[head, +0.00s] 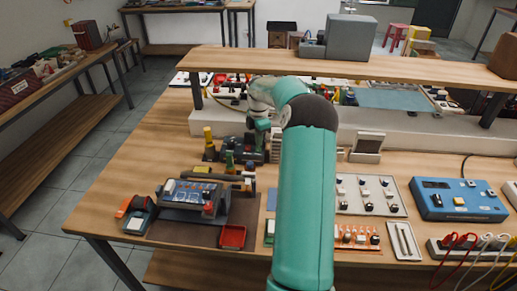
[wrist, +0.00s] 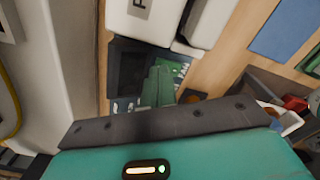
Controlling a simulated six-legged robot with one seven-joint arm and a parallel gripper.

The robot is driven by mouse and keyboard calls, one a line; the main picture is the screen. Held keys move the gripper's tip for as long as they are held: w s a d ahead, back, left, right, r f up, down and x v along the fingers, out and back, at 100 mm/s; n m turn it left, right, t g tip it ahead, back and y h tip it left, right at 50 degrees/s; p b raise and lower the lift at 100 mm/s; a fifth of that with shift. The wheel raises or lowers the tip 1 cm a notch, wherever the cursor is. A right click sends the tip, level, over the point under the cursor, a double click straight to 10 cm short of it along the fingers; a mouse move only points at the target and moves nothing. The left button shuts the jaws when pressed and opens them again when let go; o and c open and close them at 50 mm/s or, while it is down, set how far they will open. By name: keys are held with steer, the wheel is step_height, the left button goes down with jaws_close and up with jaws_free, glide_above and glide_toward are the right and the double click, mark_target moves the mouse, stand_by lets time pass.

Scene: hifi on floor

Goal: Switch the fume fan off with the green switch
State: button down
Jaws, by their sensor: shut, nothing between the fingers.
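My gripper (head: 262,126) is at the end of my teal arm, over the back half of the bench and left of the arm's elbow. It looks shut and holds nothing; the arm partly hides its surroundings. A pale box with a grey front (head: 367,146) stands right of the arm, and I cannot tell whether it is the fume fan. In the wrist view, a white housing (wrist: 148,22) with a partly cut-off label starting with F is at the top.
A bench-top instrument (head: 190,195) and red tray (head: 232,236) lie front left. A panel of knobs (head: 368,194) and a blue box (head: 457,200) lie to the right. A raised wooden shelf (head: 250,60) crosses the back of the bench.

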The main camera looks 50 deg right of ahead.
steer(key=shift+f, duration=0.65)
stand_by(0.3)
steer(key=shift+r, duration=3.55)
